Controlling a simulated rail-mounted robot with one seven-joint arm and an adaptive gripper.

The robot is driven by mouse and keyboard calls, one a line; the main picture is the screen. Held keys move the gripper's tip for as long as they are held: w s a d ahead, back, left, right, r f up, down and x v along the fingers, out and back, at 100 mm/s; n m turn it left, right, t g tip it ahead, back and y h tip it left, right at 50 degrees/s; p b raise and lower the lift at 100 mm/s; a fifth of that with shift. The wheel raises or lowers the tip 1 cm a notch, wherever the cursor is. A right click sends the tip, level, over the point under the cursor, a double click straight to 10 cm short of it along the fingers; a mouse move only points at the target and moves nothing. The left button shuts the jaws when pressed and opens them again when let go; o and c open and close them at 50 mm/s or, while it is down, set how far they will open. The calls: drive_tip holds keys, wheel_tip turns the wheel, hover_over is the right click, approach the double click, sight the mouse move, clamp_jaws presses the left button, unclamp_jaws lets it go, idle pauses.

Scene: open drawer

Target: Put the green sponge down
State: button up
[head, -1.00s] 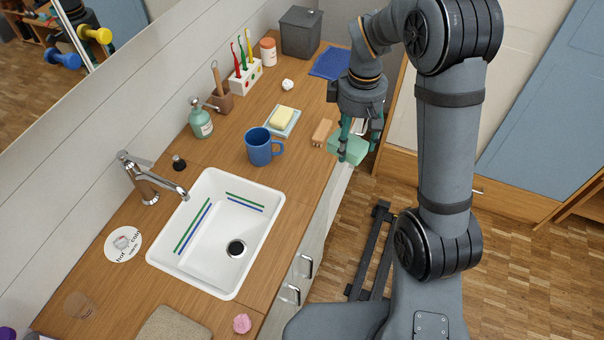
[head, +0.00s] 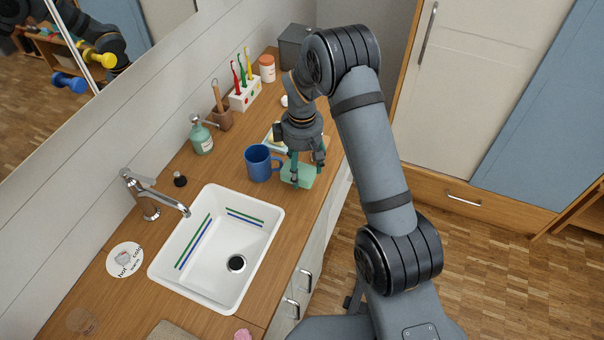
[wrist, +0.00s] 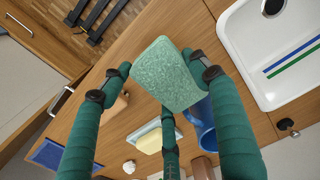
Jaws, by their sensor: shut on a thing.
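The green sponge (head: 299,176) is held in my gripper (head: 301,172) above the wooden counter, just right of the blue mug. In the wrist view the sponge (wrist: 165,75) sits between the green fingers of my gripper (wrist: 163,78), which are shut on it. It looks tilted there, with counter showing around it. How high it hangs above the counter is hard to tell.
The blue mug (head: 258,163) stands close on the left. A yellow soap on a dish (wrist: 149,143) lies nearby, partly hidden by my arm in the head view. The white sink (head: 165,262) is to the lower left. Counter between mug and front edge is narrow.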

sight(302, 174)
drive_tip(key=shift+f+p, duration=0.6)
drive_tip(key=shift+f, duration=1.45)
drive_tip(key=shift+f, duration=0.1)
drive_tip(key=o, duration=1)
drive_tip(key=shift+w+r, duration=0.1)
drive_tip(key=shift+r, duration=0.45)
wheel_tip(302, 174, up, 11)
drive_tip(key=shift+r+b, duration=0.15)
drive_tip(key=shift+b, duration=0.6)
